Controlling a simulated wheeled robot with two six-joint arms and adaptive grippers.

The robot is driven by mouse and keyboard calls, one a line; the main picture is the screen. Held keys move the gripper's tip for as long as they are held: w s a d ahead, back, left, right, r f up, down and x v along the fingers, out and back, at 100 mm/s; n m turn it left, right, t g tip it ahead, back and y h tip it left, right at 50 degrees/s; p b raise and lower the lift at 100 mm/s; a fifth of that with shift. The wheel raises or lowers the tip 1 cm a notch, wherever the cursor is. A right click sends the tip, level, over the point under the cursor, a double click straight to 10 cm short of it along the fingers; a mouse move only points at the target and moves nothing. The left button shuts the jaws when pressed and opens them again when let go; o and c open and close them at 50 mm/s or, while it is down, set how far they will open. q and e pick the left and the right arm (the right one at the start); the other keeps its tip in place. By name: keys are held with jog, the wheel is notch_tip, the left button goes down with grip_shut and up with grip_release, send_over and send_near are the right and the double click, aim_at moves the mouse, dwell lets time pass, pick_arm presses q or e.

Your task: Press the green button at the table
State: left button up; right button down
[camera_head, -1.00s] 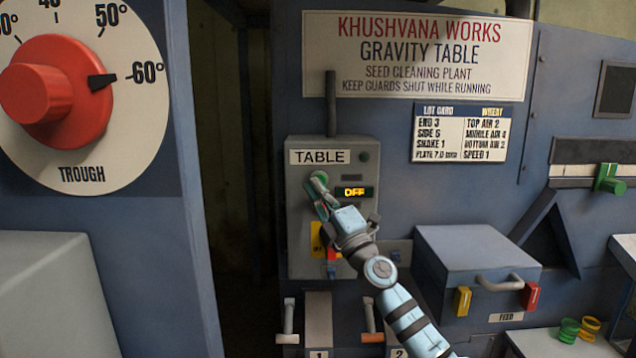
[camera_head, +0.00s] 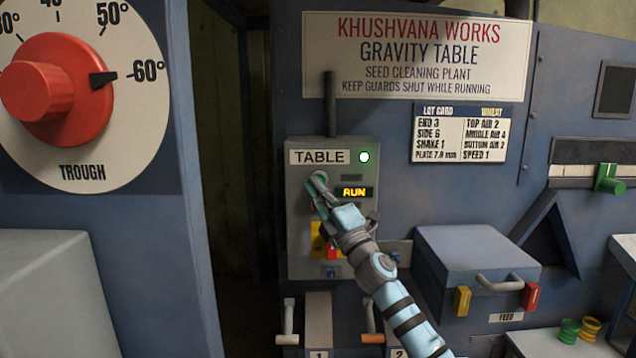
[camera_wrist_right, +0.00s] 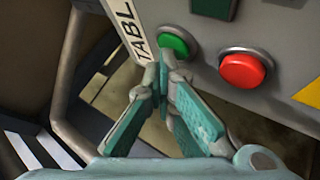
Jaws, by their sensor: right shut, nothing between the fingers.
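The grey control box labelled TABLE (camera_head: 295,240) is on the blue machine. Its lamp (camera_head: 364,157) is lit, and its display (camera_head: 354,192) reads RUN. In the right wrist view the green button (camera_wrist_right: 176,42) sits beside a red button (camera_wrist_right: 243,70). My right gripper (camera_head: 318,182) is shut and empty, with its tips at the green button; the wrist view shows the fingertips (camera_wrist_right: 165,68) at the button's lower left edge. I cannot tell whether they touch it. In the head view the gripper covers most of the buttons. My left gripper is not in view.
A red dial (camera_head: 45,88) on a TROUGH scale stands at the left. A blue feed box (camera_head: 475,255) with a handle is right of the control box. Two small levers (camera_head: 289,322) are below it. A lot card (camera_head: 460,134) hangs upper right.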

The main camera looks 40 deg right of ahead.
dwell(0.3)
jog(key=shift+s+a+f, duration=0.1)
jog(key=shift+s+a, duration=0.35)
jog(key=shift+s, duration=0.2)
jog(key=shift+a, duration=0.1)
jog(key=s+a, duration=0.1)
jog(key=s, duration=0.1)
jog(key=s+a+p, duration=0.1)
jog(key=s+a, duration=0.1)
dwell(0.9)
